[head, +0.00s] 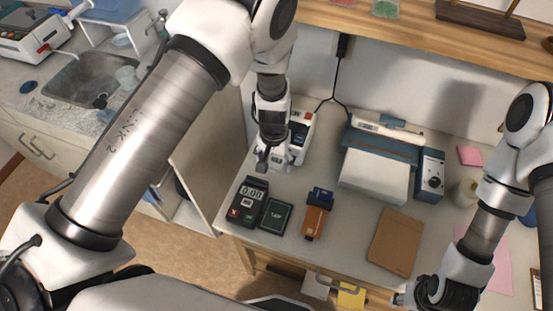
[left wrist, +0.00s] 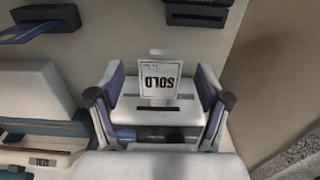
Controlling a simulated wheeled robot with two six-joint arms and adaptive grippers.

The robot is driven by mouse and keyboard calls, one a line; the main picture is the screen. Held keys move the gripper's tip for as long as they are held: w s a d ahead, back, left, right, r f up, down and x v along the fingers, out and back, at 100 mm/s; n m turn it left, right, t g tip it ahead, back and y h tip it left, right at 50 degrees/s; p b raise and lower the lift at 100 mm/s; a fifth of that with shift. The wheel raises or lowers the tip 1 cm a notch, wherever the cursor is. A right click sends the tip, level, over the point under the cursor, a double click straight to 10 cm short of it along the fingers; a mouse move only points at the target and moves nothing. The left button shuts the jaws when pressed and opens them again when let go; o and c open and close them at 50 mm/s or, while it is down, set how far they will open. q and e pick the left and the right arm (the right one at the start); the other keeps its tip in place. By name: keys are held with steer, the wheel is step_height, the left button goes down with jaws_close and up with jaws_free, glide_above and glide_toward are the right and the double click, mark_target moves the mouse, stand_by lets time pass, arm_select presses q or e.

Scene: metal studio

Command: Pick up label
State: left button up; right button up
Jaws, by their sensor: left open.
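The label (left wrist: 158,78) is a small white slip reading SOLD, upside down in the left wrist view. It stands out from the white label printer (left wrist: 185,117), above a dark slot. The printer also shows in the head view (head: 302,122), partly behind my left arm; the label cannot be made out there. My left gripper (left wrist: 160,86) is open, with one finger on each side of the label and touching neither side. It hangs near the printer in the head view (head: 268,160). My right gripper (head: 408,297) is at the lower right, its fingers unclear.
A card terminal (head: 249,198), a dark green box (head: 276,215) and an orange-brown device (head: 314,222) lie in front of the printer. A blue and white machine (head: 375,172) and brown folder (head: 395,242) are to the right. A wooden shelf (head: 400,35) runs above the counter.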

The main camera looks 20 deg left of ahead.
arm_select(q)
steer(key=c, duration=0.8)
steer(key=shift+o, duration=0.2)
steer(key=shift+r, duration=0.15)
